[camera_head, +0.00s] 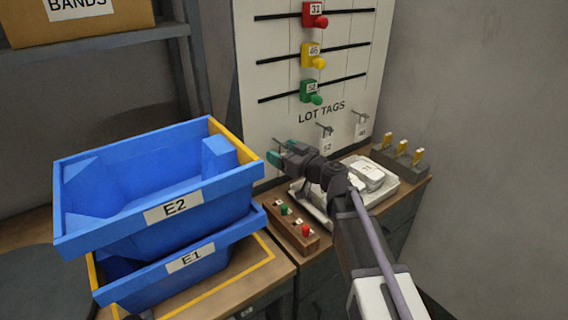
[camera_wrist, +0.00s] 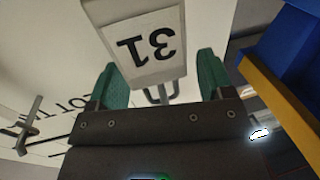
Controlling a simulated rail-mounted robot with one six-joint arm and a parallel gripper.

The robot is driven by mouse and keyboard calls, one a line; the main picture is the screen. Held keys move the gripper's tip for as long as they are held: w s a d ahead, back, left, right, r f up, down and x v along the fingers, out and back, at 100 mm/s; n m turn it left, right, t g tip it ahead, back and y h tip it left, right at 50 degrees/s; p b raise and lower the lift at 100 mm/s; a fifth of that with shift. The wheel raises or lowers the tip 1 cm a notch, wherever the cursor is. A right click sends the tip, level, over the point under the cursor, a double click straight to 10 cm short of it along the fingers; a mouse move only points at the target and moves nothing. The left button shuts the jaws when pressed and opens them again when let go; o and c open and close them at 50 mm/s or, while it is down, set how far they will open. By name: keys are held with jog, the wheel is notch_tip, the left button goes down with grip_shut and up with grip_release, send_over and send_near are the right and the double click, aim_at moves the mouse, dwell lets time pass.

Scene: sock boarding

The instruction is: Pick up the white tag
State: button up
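A white tag marked 31 (camera_wrist: 150,45) hangs by a grey hook in the wrist view, with its number upside down there. My gripper (camera_wrist: 163,78) is open. Its two green fingers stand apart, one on each side of the tag's lower end in the picture; I see no clear contact. Tag 31 cannot be made out there, apparently hidden by my gripper.
Blue bins E2 (camera_head: 175,209) and E1 (camera_head: 191,257) are stacked close left of my gripper. Below it are a wooden block with coloured pegs (camera_head: 291,226) and a white tray (camera_head: 315,207) with a folded white item (camera_head: 367,176). A block with yellow clips (camera_head: 400,152) is at right.

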jog(key=c, duration=0.8)
jog(key=shift+c, duration=0.2)
